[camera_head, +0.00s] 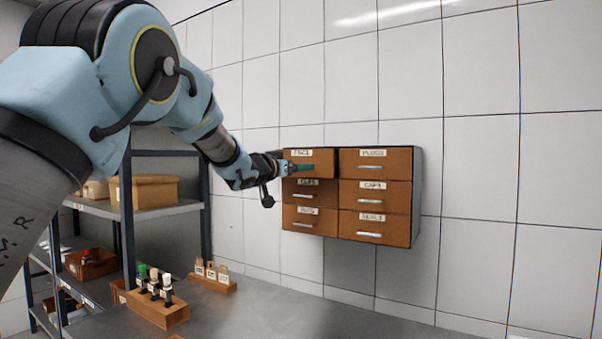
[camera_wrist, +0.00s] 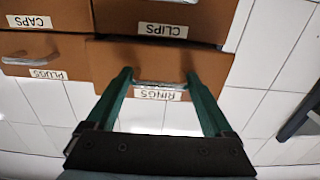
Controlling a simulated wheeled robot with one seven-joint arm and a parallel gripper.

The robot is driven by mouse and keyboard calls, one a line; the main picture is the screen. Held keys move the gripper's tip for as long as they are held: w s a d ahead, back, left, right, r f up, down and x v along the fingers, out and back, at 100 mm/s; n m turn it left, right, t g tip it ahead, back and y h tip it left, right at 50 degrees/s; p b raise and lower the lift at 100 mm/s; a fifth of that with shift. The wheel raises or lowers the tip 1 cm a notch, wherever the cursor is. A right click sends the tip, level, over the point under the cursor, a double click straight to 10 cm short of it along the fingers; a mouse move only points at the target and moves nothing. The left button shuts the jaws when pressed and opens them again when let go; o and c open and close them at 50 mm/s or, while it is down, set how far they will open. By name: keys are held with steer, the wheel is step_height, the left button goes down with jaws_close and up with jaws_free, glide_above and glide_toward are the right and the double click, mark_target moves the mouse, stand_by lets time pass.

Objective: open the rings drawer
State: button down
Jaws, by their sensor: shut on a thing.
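The rings drawer (camera_head: 322,158) is the top left drawer of a brown cabinet on the wall. In the wrist view, which is upside down, its front (camera_wrist: 110,55) carries a RINGS label (camera_wrist: 158,95) beside a metal handle (camera_wrist: 160,84). The drawer front seems to stand slightly proud of its neighbours. My gripper (camera_wrist: 160,82) has its green fingers on either side of the handle and is shut on it. In the head view my gripper (camera_head: 300,169) is at the drawer front and hides the handle.
The clips drawer (camera_wrist: 165,12) is below the rings drawer, and the plugs drawer (camera_head: 374,163) is to its right. A shelf rack (camera_head: 140,209) with boxes stands at the left. A wooden holder (camera_head: 160,310) with bottles is on the grey bench (camera_head: 270,310) below.

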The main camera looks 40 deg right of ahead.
steer(key=b+v, duration=0.1)
steer(key=v, duration=0.6)
steer(key=shift+s+b, duration=0.25)
steer(key=shift+b, duration=0.1)
jaws_free()
steer(key=b+v, duration=0.3)
steer(key=v, duration=0.7)
steer(key=shift+a, duration=0.45)
